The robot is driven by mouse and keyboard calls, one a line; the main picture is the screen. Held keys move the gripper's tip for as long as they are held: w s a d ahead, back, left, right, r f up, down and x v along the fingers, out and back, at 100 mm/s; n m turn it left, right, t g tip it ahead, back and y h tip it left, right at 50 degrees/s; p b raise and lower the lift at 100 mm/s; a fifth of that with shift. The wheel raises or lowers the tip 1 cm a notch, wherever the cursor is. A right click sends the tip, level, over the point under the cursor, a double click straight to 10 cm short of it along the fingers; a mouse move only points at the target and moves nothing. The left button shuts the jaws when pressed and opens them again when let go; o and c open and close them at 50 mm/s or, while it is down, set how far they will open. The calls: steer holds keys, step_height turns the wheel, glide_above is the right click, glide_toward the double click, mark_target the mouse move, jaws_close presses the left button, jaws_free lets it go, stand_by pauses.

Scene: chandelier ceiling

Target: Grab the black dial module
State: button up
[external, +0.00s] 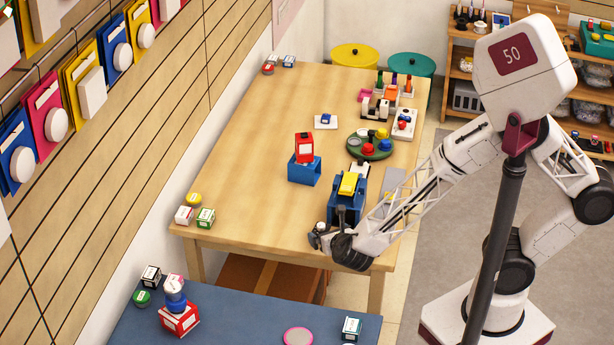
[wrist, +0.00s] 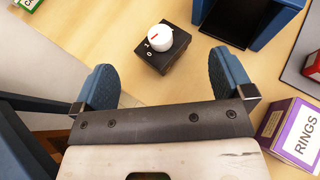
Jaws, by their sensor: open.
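The black dial module (wrist: 157,56) lies on the wooden table in the wrist view. It is a small black block with a white knob (wrist: 160,39) that has a red mark, and white digits beside the knob. My gripper (wrist: 164,78) is open and empty, its two blue-padded fingers spread wide. The module lies just beyond the fingertips, roughly centred between them, with no contact visible. In the external view my gripper (external: 322,238) is low at the near edge of the table; the module cannot be told apart clearly there.
A blue stand (wrist: 271,28) is close to the module's right. A purple-and-white RINGS box (wrist: 292,133) is beside the right finger. A blue block with a red box (external: 304,150) and a green round tray (external: 356,153) stand farther back.

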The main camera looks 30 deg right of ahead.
mark_target(322, 229)
steer(key=shift+w+f, duration=0.15)
steer(key=shift+w, duration=0.2)
steer(key=shift+w+d, duration=0.1)
steer(key=shift+x, duration=2.55)
steer(key=c, duration=0.9)
steer(key=shift+o, duration=0.2)
steer(key=shift+r, duration=5.1)
